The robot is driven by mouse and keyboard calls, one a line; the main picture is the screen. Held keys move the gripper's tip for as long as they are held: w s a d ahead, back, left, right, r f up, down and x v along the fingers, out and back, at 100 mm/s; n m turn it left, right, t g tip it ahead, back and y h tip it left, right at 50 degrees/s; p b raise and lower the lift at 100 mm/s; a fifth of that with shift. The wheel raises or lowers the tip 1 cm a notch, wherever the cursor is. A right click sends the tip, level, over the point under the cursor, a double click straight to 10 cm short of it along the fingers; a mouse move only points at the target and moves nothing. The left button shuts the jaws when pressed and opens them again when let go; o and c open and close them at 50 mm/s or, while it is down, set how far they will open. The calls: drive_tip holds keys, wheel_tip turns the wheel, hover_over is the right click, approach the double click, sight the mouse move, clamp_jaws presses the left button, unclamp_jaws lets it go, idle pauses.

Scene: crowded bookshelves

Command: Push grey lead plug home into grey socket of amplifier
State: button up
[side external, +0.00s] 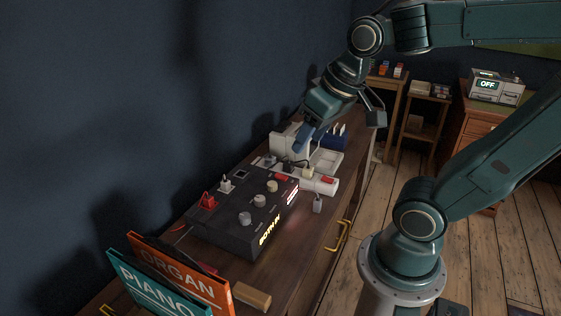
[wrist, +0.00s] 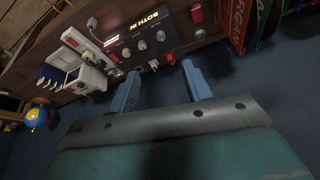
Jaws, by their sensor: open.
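The amplifier (side external: 228,222) is a dark box with several knobs on the wooden bench; it also shows in the wrist view (wrist: 145,30). Its lit front display reads "BOTH IN" (wrist: 118,40). A pale grey plug (side external: 226,184) stands upright at the amplifier's back edge, beside a red plug (side external: 207,200). The wrist view shows the pale plug (wrist: 154,64) and red plug (wrist: 170,58) apparently seated; exact depth is too small to tell. My gripper (wrist: 160,72) is open and empty, back from the plugs. In the side view my gripper (side external: 303,137) is above and right of the amplifier.
A white power strip (side external: 318,184) and white devices (side external: 290,142) crowd the bench right of the amplifier. An orange ORGAN book (side external: 190,272) and a teal PIANO book (side external: 150,285) stand at the near end. The dark wall is close behind.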

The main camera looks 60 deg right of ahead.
drive_tip(key=w+d+f+m+g, duration=0.2)
drive_tip(key=w+d+f+m, duration=0.2)
drive_tip(key=w+d, duration=0.25)
drive_tip(key=m+g, duration=0.3)
drive_tip(key=m, duration=0.8)
hover_over(318, 200)
wheel_tip(318, 200, down, 21)
drive_tip(key=shift+w+d+y, duration=0.2)
drive_tip(key=shift+d+y, duration=0.1)
drive_tip(key=shift+d, duration=0.1)
drive_tip(key=shift+f, duration=0.1)
drive_tip(key=shift+f, duration=4.2)
drive_tip(key=shift+f, duration=2.6)
